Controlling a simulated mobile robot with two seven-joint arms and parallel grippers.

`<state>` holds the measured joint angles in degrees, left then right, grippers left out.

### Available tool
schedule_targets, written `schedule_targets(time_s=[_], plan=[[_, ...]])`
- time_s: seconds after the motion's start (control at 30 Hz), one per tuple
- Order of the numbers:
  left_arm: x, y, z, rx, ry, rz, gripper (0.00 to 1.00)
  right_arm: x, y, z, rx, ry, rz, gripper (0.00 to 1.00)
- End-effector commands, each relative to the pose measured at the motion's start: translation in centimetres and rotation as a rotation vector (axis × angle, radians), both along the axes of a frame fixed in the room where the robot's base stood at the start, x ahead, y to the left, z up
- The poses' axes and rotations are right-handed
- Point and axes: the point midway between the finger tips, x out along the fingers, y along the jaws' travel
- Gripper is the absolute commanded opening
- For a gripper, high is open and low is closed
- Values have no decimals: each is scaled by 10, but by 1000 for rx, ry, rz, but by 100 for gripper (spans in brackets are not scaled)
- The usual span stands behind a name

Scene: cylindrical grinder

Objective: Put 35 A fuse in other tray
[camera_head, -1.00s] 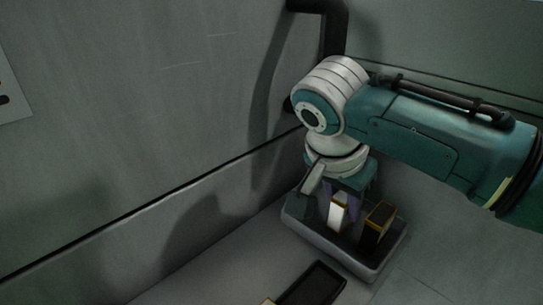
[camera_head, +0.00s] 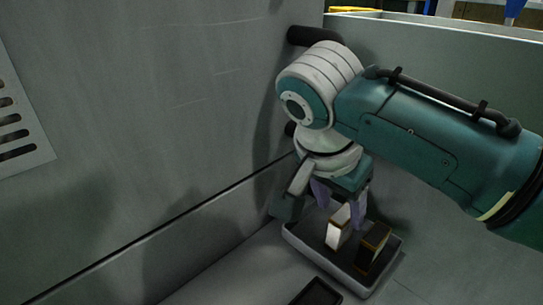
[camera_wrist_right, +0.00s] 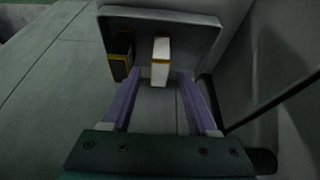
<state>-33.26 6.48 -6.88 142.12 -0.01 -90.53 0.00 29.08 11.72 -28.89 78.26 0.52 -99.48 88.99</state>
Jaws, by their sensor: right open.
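Two block-shaped fuses stand upright in a grey tray (camera_head: 292,240): a white one (camera_head: 337,230) and a dark one with orange edging (camera_head: 372,246). No rating can be read on either. In the right wrist view the white fuse (camera_wrist_right: 160,62) is in line with the gap between my purple fingers, and the dark fuse (camera_wrist_right: 120,58) is left of it. My right gripper (camera_head: 341,212) is open and empty, above the tray, with its fingertips near the white fuse's top. Whether they reach down beside it I cannot tell. My left gripper is out of view.
A second, dark tray or box (camera_head: 318,293) is cut off by the bottom edge, in front of the grey tray. A grey wall (camera_head: 150,120) rises close to the left and behind. The floor surface right of the tray looks bare.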

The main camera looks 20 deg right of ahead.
Motion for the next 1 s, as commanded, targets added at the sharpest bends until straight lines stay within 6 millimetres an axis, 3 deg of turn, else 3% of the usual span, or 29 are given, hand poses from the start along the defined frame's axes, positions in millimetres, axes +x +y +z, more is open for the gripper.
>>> schedule_targets(time_s=[0.03,0.2,0.33,0.47,0.57,0.7,0.9,1.0], plan=[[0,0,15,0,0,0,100,-1,5,19,2,-2,2,59],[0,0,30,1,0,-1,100,-6,16,45,1,-1,2,59],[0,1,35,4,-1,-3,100,-9,20,54,2,1,3,59],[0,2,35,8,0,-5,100,-23,30,45,31,31,98,59],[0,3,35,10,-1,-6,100,-52,43,27,88,76,299,59],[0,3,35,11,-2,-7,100,-107,56,13,149,106,668,59],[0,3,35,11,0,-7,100,-172,50,26,102,95,1106,59],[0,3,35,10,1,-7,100,-190,45,36,55,93,1241,59]])
